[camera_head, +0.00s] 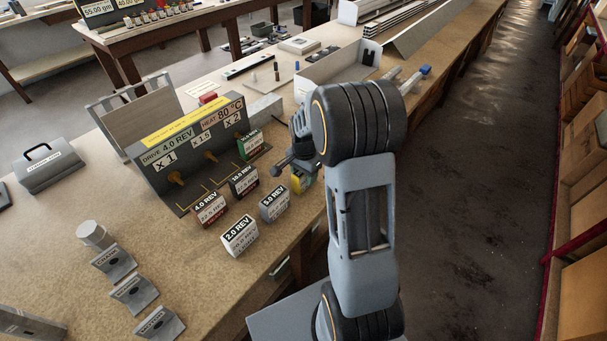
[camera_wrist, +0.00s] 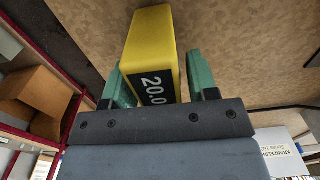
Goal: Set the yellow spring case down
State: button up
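In the head view only a small part of the yellow case (camera_head: 299,184) shows beside my gripper (camera_head: 296,170), near the bench's right edge. My arm and gripper hide much of it. I cannot tell whether its base touches the bench top.

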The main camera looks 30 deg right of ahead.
jog(key=shift+o, duration=0.6)
jog(key=shift+r, duration=0.1)
jog(key=shift+r, duration=0.25)
notch_tip(320, 180, up, 11)
jog(key=shift+f, duration=0.15)
jog(key=shift+r, duration=0.35)
jog(key=s+a+r+n+t, duration=0.1)
jog(key=s+a+n+t, duration=0.1)
jog(key=s+a+n, duration=0.3)
jog(key=s+a+r+n+t, duration=0.1)
jog(key=s+a+n, duration=0.3)
jog(key=s+n, duration=0.4)
jog(key=s+t, duration=0.1)
jog(key=s, duration=0.2)
jog(key=shift+a+r, duration=0.35)
